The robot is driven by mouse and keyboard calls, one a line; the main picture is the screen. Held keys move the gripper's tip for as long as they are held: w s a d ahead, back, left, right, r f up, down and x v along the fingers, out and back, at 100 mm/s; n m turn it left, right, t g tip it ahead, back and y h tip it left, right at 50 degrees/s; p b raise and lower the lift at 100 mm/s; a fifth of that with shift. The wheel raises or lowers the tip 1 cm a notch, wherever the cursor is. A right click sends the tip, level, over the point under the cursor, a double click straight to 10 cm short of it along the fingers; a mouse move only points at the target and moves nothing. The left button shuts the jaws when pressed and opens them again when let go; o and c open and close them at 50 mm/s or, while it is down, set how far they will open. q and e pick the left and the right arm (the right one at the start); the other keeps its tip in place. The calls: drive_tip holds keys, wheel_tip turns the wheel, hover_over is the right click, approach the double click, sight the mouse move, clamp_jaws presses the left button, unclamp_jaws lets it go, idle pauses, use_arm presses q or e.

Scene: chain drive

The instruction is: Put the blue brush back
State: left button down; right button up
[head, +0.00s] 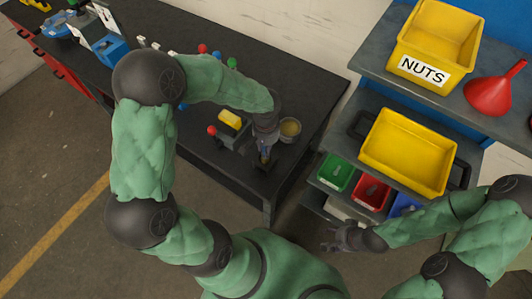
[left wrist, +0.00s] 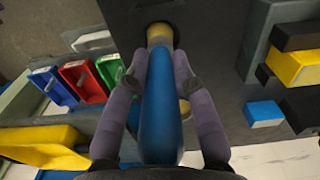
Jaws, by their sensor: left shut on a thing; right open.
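My left gripper (head: 264,150) is shut on the blue brush (left wrist: 160,105) above the front right corner of the dark workbench (head: 312,100). In the left wrist view the brush's blue handle lies between the two fingers (left wrist: 158,75). Its yellowish far end (left wrist: 159,34) points at a dark piece with a round opening (left wrist: 178,22). I cannot tell how far the end sits inside it. In the head view the gripper hides most of the brush. My right gripper (head: 342,237) is open and empty, below the shelf rack and apart from the bench.
A small round tin with yellowish contents (head: 290,128) stands right beside my left gripper. A grey fixture with a yellow block (head: 229,120) is to its left. The rack on the right holds yellow bins (head: 408,150), a red funnel (head: 492,93) and small green, red and blue bins.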

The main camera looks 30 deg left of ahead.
use_arm(q)
wheel_tip(320, 180, down, 4)
drive_tip(key=shift+r, duration=0.1)
drive_tip(key=shift+b, duration=0.35)
drive_tip(key=c, duration=1)
unclamp_jaws()
drive_tip(key=shift+c, duration=0.2)
